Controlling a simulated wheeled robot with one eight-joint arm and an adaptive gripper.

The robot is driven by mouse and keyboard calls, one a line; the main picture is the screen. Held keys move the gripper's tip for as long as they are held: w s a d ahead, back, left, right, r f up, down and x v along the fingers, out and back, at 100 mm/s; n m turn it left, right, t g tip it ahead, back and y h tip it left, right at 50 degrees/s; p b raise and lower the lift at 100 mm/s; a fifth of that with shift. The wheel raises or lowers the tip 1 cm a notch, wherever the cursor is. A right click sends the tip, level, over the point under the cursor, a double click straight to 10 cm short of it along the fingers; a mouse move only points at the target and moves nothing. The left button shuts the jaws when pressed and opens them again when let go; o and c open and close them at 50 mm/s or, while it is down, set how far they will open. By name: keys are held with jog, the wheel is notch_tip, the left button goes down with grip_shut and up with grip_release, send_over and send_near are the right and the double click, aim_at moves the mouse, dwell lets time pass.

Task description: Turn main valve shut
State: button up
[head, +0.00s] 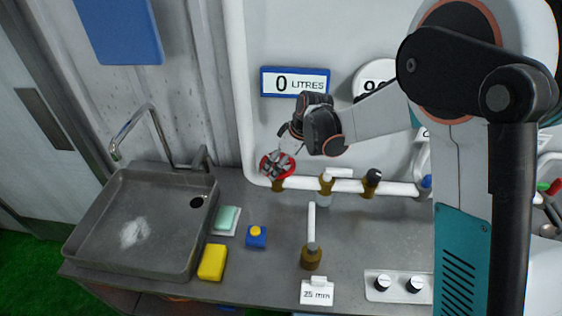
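The main valve appears to be the red round handwheel (265,164) on a brass fitting at the left end of the white horizontal pipe. My gripper (280,158) comes down from the upper right, and its grey fingers overlap the wheel in the head view. Whether the fingers touch the wheel, or how far apart they are, is too small to tell. Part of the wheel is hidden behind them. A sign reading "0 LITRES" (294,82) hangs on the wall above.
The white pipe (347,186) carries brass valves (326,185) right of the wheel. A metal sink (130,225) with a tap is at left. A yellow sponge (212,262), a soap dish (225,221), a blue block (256,237) and a "25 mm" card (317,293) sit on the counter.

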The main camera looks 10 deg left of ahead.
jog(key=shift+c, duration=0.2)
jog(key=shift+s, duration=0.1)
jog(key=c, duration=0.8)
jog(key=shift+s+m, duration=0.1)
jog(key=shift+m, duration=0.2)
jog(key=shift+o, duration=0.2)
jog(key=m+b, duration=0.1)
jog(key=m+t+b, duration=0.1)
jog(key=m, duration=0.1)
jog(key=shift+s+a+f+h, duration=0.1)
jog(key=shift+s+f+h, duration=0.1)
jog(key=shift+h, duration=0.2)
jog(key=shift+s+a+r+m+t+h+b, duration=0.1)
jog(key=shift+m+t+h+b, duration=0.25)
jog(key=shift+m, duration=0.8)
jog(key=shift+a+r+m+t+h+b, duration=0.1)
jog(key=shift+m+t+h+b, duration=0.2)
jog(key=shift+m, duration=0.85)
